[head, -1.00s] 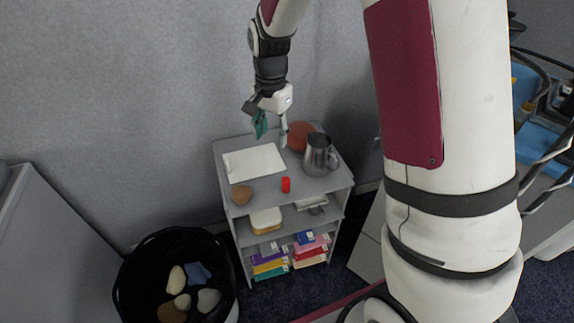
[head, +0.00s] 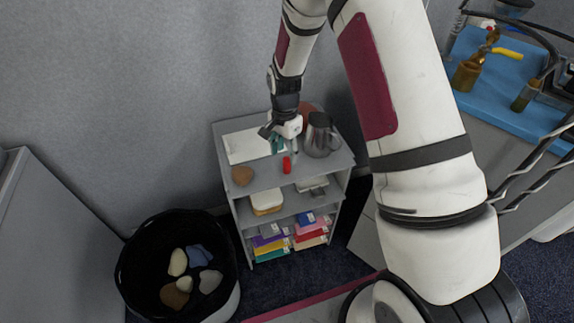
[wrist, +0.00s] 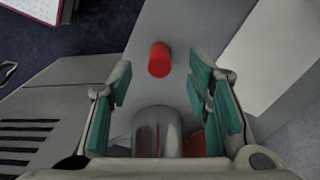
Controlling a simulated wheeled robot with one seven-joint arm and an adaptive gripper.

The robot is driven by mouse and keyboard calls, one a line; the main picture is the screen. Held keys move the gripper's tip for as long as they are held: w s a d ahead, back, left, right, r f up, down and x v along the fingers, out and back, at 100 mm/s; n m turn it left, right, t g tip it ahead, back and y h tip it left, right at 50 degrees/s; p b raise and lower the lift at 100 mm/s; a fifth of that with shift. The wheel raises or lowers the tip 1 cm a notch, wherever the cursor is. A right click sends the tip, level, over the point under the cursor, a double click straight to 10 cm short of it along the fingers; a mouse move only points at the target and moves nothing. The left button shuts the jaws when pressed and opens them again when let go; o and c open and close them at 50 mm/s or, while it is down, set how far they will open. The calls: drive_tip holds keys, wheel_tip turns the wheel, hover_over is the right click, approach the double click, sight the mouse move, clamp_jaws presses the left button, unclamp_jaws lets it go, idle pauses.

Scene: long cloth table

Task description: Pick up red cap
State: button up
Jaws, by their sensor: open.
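The red cap (head: 286,165) is a small red cylinder on the top of the grey shelf unit, near its front edge. In the wrist view the red cap (wrist: 159,60) lies ahead of the fingertips, roughly midway between them. My gripper (head: 283,146) is open and empty above the shelf top, just behind the cap in the head view. Its teal finger pads stand apart on either side in the wrist view (wrist: 158,85). No contact with the cap shows.
On the shelf top (head: 262,180) are a metal pitcher (head: 320,136) to the right, a reddish round object (head: 308,110) behind it, a white sheet (head: 240,148) and a brown lump (head: 242,175). A black bin (head: 140,272) with several stone-like items stands at lower left.

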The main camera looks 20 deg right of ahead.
sight(286, 159)
drive_tip(key=f, duration=0.5)
drive_tip(key=shift+w+d, duration=0.1)
drive_tip(key=shift+d, duration=0.1)
drive_tip(key=shift+c, duration=0.3)
drive_tip(key=c, duration=0.9)
